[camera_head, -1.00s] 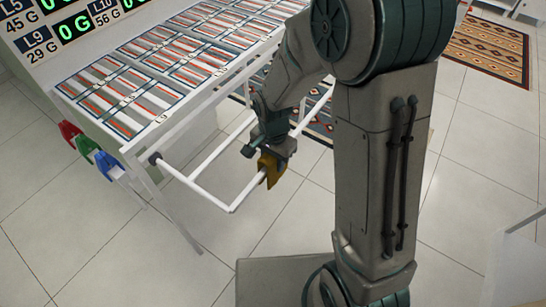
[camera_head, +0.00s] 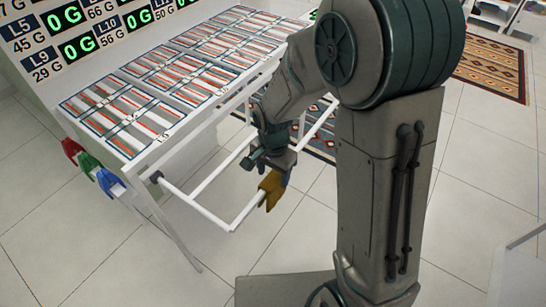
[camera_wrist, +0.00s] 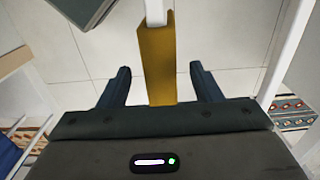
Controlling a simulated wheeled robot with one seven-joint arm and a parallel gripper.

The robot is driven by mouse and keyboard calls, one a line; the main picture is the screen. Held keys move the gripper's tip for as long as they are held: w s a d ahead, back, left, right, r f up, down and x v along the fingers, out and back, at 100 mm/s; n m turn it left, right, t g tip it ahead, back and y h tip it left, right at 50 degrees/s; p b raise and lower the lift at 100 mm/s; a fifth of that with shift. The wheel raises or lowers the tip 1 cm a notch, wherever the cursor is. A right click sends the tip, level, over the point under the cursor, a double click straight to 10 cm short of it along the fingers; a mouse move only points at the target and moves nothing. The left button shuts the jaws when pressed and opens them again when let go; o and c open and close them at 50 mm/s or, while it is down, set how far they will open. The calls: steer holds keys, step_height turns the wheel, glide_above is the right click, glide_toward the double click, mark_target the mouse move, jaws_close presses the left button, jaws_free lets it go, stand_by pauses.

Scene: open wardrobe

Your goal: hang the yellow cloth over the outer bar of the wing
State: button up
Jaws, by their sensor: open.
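The yellow cloth (camera_head: 271,188) hangs folded over the outer bar (camera_head: 248,212) of the white wing, near the middle of the bar in the head view. In the wrist view the yellow cloth (camera_wrist: 157,62) is a narrow strip along the bar (camera_wrist: 155,12), between my open fingers. My gripper (camera_head: 275,165) is just above the cloth in the head view. Its two dark fingers (camera_wrist: 158,85) are spread with a gap on each side of the cloth. The lower end of the cloth is hidden behind the gripper body in the wrist view.
The white wing (camera_head: 193,198) juts out from a table (camera_head: 148,160) with striped panels. Red, green and blue clips (camera_head: 90,165) hang at the table's left side. A patterned rug (camera_head: 490,65) lies at the back right. Tiled floor in front is clear.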

step_height(320, 180, up, 13)
steer(key=shift+p, duration=0.35)
stand_by(0.8)
steer(key=s+d+r+n+t+p, duration=0.1)
steer(key=s+d+r+n, duration=0.2)
steer(key=s+d, duration=0.3)
steer(key=s+d+r+n+t+p, duration=0.1)
steer(key=s+d+r+n, duration=0.2)
steer(key=s+d, duration=0.3)
steer(key=shift+n+t, duration=0.4)
steer(key=shift+n, duration=0.3)
steer(key=shift+a+r, duration=0.1)
